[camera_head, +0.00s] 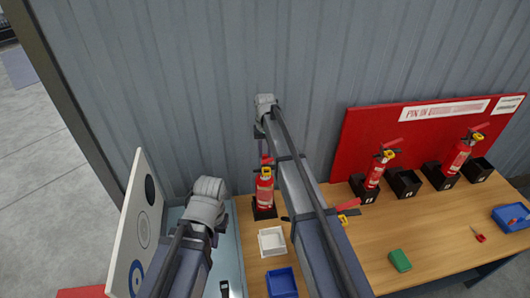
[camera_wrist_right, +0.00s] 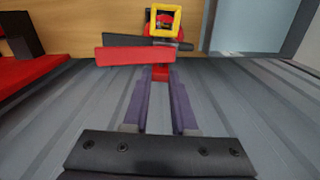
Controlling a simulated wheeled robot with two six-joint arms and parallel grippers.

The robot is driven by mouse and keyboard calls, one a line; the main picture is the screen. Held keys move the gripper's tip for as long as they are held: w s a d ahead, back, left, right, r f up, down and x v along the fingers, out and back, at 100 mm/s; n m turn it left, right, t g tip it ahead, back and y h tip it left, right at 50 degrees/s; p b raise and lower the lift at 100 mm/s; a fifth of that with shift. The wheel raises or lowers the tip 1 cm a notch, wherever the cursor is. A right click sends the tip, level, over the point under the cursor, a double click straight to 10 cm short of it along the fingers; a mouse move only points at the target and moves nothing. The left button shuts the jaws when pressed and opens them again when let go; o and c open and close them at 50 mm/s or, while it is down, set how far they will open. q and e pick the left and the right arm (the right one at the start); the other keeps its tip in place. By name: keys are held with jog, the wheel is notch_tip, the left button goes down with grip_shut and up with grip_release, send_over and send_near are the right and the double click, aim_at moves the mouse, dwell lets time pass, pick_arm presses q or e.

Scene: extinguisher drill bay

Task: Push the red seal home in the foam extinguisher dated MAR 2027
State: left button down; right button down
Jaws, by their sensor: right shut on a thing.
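In the right wrist view my right gripper (camera_wrist_right: 160,80) is shut on a small red piece, the red seal (camera_wrist_right: 160,71), at an extinguisher head with a red lever (camera_wrist_right: 135,52) and a yellow pin ring (camera_wrist_right: 165,10). How deep the seal sits is hidden. No date is readable. My left arm shows, but its jaws do not.
A white tray (camera_head: 260,244) and a blue bin (camera_head: 282,271) are on the wooden table. Black boxes (camera_head: 405,182) stand beside the right extinguishers. A green block (camera_head: 400,261) and a blue bin (camera_head: 497,215) are at right. A red panel (camera_head: 420,135) stands behind.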

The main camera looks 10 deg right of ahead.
dwell(0.4)
jog(key=c, duration=0.6)
grip_release()
jog(key=shift+c, duration=0.2)
notch_tip(320, 180, up, 8)
jog(key=p, duration=0.7)
jog(key=shift+f+p, duration=0.1)
jog(key=shift+p, duration=0.3)
jog(key=s+a+f+n+b, duration=0.1)
jog(key=s+a+f+b, duration=0.2)
jog(key=s, duration=0.8)
jog(key=s+a+f+n+b, duration=0.2)
jog(key=s+f+b, duration=0.6)
jog(key=s, duration=0.4)
jog(key=s+a+f+n+h+b, duration=0.1)
jog(key=s+a+f+b, duration=0.3)
jog(key=s, duration=0.7)
jog(key=shift+s+a+f+n+b, duration=0.2)
jog(key=shift+a+f+n+b, duration=0.25)
jog(key=shift+f+b, duration=0.55)
